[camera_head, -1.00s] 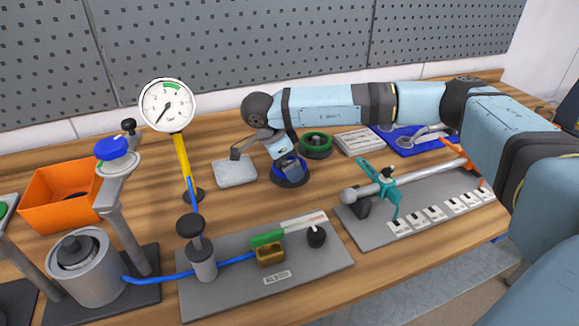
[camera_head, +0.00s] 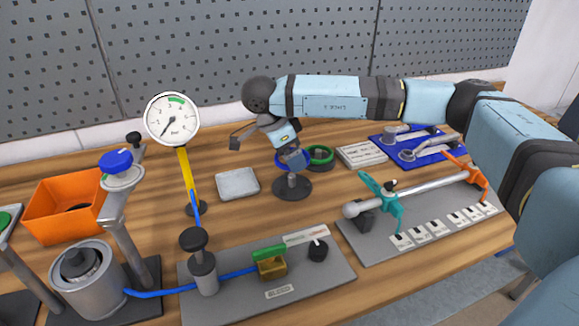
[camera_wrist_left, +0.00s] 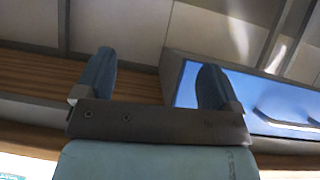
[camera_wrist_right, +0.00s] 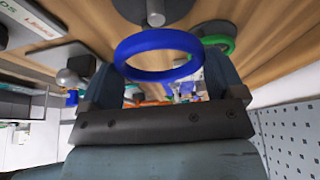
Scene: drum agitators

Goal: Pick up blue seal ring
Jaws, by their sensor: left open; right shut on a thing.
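The blue seal ring (camera_wrist_right: 158,75) is held between the fingertips of my right gripper (camera_wrist_right: 160,85) in the right wrist view. In the head view my right gripper (camera_head: 293,157) is shut on the ring (camera_head: 281,160), just above a dark round stand with a short post (camera_head: 292,187). The ring appears raised clear of the stand's base; the gripper hides part of it. My left gripper (camera_wrist_left: 155,90) is open and empty in the left wrist view, with a plank edge and pale panels beyond it. It is not in the head view.
A green ring (camera_head: 320,156) lies just right of the stand. A grey square plate (camera_head: 238,184) lies to its left. A pressure gauge (camera_head: 172,119), an orange bin (camera_head: 62,205), a clamp rig (camera_head: 455,213) and a blue tray (camera_head: 432,161) stand around it.

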